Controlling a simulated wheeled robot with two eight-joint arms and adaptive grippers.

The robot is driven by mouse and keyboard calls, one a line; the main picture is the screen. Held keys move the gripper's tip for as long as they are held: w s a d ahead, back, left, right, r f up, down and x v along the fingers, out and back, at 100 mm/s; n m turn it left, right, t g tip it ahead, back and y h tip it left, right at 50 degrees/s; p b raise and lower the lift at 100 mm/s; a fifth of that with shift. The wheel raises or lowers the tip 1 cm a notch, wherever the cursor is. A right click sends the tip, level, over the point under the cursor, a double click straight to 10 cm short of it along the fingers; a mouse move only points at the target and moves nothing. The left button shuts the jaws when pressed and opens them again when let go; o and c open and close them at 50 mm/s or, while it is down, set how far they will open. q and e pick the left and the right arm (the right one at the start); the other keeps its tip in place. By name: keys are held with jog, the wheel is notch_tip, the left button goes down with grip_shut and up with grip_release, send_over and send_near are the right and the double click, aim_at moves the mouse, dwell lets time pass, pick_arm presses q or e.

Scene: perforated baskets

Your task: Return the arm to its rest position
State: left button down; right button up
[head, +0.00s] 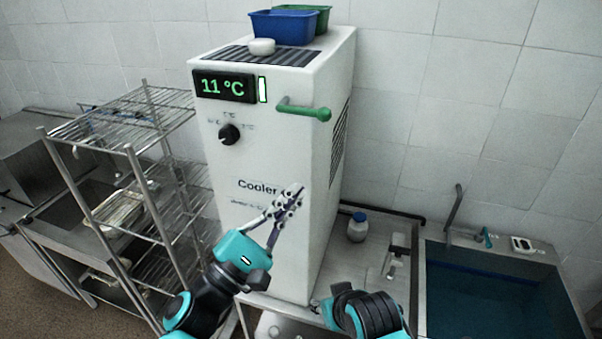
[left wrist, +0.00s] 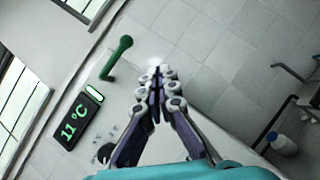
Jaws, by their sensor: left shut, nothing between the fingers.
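My left gripper (head: 290,196) is raised in front of the white cooler (head: 262,160), pointing up and to the right, over its lower front. Its fingers are shut with nothing between them. In the left wrist view the left gripper (left wrist: 158,78) shows its fingertips together, with the cooler behind. My right arm shows at the bottom of the head view, right of the cooler. Its gripper is mostly hidden, so its state does not show.
The cooler has a green handle (head: 303,109) and an 11 °C display (head: 224,86). Blue (head: 284,27) and green (head: 322,18) baskets and a round white item (head: 262,47) sit on top. A wire rack (head: 134,149) stands left. A white bottle (head: 357,228) and blue sink (head: 500,290) are right.

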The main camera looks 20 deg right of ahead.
pick_arm(q)
jog(key=shift+s+a+f, duration=0.3)
jog(key=shift+s+f, duration=0.15)
jog(key=shift+s, duration=0.3)
